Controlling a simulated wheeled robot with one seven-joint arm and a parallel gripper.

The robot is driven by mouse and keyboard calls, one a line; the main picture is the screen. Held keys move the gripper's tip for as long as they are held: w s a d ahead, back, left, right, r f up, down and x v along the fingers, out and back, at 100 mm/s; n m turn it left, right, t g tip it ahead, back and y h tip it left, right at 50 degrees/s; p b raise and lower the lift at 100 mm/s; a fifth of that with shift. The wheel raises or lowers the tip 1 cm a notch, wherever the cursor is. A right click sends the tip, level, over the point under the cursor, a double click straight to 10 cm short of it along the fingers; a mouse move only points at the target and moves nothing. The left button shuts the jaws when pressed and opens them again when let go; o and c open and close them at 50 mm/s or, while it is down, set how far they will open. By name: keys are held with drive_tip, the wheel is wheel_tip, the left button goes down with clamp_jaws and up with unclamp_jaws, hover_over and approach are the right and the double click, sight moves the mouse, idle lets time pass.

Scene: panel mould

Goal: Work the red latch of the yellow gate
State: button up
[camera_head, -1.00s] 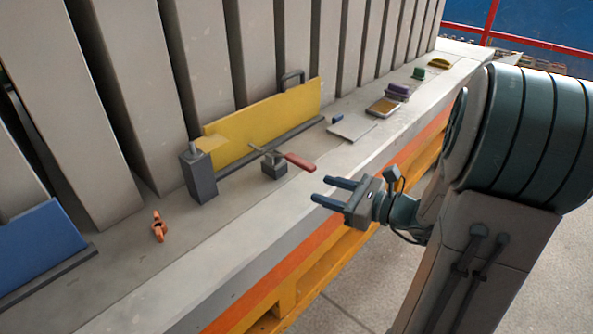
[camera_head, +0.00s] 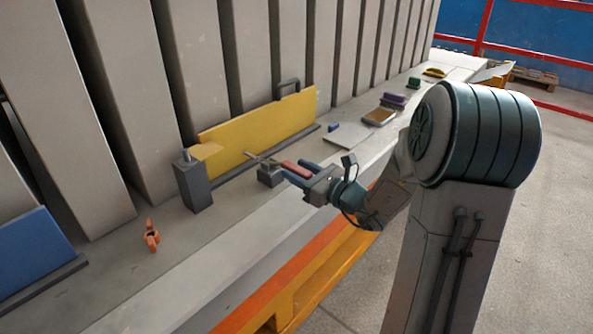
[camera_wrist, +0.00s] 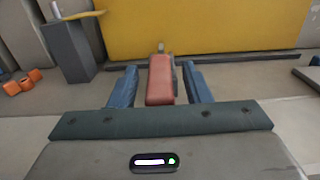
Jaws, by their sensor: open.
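The yellow gate (camera_head: 255,128) stands upright along the ledge, with a grey handle on its top edge near the far end. The red latch handle (camera_head: 296,169) sticks out from a small grey block (camera_head: 270,174) in front of the gate. My gripper (camera_head: 294,174) is open at the red handle. In the wrist view the red latch handle (camera_wrist: 160,82) lies between the two blue fingers (camera_wrist: 160,88), with a narrow gap showing on each side. The gate (camera_wrist: 210,30) fills the upper background there.
A dark grey post (camera_head: 193,184) stands at the gate's near end. An orange clamp-like part (camera_head: 151,237) and a blue panel (camera_head: 35,252) lie to the left. A flat grey plate (camera_head: 347,136) and several small items lie farther along the ledge.

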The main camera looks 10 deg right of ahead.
drive_tip(key=shift+w+a, duration=0.3)
drive_tip(key=shift+w, duration=0.15)
clamp_jaws()
drive_tip(key=shift+d+r, duration=0.1)
